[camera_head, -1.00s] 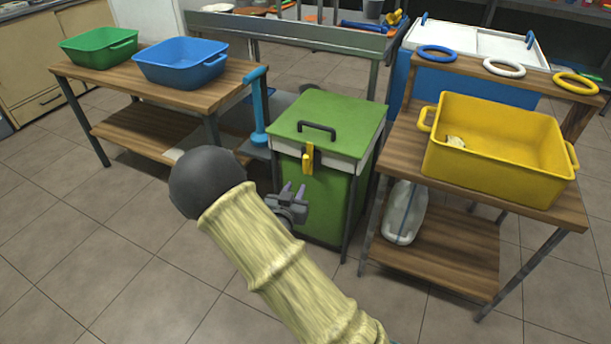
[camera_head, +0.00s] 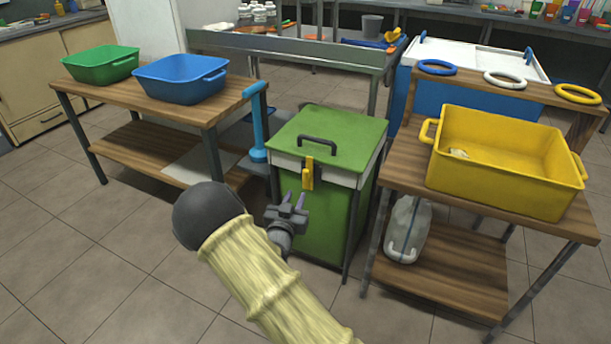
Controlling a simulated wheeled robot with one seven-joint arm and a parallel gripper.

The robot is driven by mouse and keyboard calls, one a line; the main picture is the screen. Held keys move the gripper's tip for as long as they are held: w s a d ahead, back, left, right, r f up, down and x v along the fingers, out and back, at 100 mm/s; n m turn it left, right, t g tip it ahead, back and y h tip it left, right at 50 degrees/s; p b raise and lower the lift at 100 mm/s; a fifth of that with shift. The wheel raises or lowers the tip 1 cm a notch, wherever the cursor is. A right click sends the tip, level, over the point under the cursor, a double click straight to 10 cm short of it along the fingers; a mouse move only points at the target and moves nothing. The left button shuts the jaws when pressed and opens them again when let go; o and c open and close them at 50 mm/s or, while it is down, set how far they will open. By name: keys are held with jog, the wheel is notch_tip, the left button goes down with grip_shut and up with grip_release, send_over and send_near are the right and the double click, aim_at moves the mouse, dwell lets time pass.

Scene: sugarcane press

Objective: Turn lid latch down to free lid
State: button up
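The green press box (camera_head: 318,212) stands in the middle between two wooden tables. Its green lid (camera_head: 335,132) lies closed on a white rim and has a dark handle (camera_head: 317,142). The yellow latch (camera_head: 308,174) is on the front of the box, upright across the lid's edge. My gripper (camera_head: 292,200) is just below and left of the latch, in front of the box. Its two fingers point up and stand apart, with nothing seen between them. It looks clear of the latch, though the depth gap is hard to judge. My arm covers the floor in front.
A yellow bin (camera_head: 500,172) stands on the right table, with rings on the rail behind it. A white jug (camera_head: 407,230) is on its lower shelf. Green (camera_head: 100,66) and blue (camera_head: 180,80) tubs stand on the left table. A blue lever (camera_head: 257,125) stands left of the box.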

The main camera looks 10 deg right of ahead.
aim_at(305, 175)
jog(key=b+x, duration=0.3)
jog(key=x, duration=0.9)
jog(key=shift+w+d, duration=0.2)
jog(key=shift+w, duration=0.15)
grip_shut()
